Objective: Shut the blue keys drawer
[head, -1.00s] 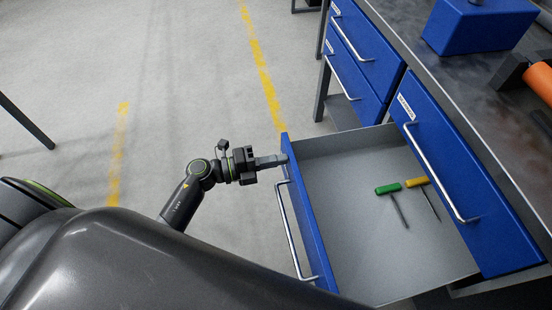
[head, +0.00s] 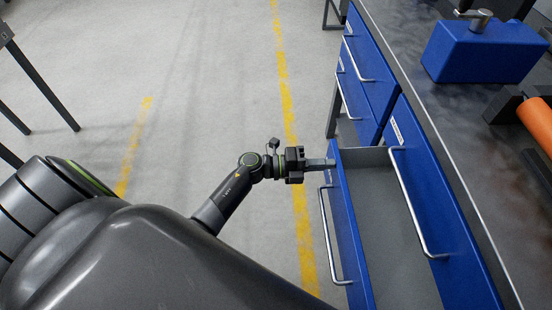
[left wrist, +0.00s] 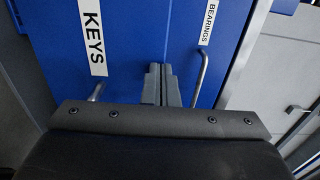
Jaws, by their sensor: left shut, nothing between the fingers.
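The blue keys drawer (head: 347,225) is partly open in the head view, its grey inside (head: 385,205) showing between its front and the cabinet. In the left wrist view its blue front (left wrist: 125,40) carries a white KEYS label (left wrist: 92,35). My left gripper (head: 330,164) is shut and empty, its fingertips at the far end of the drawer front, seemingly touching it. In the left wrist view the shut fingers (left wrist: 162,85) point at the blue front to the right of the label. My right gripper is not in view.
Another blue drawer front with a bar handle (head: 420,210) is closed above the open drawer. In the left wrist view a BEARINGS label (left wrist: 210,22) marks a neighbouring front. A blue box (head: 485,50) and an orange cylinder (head: 538,122) are on the bench.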

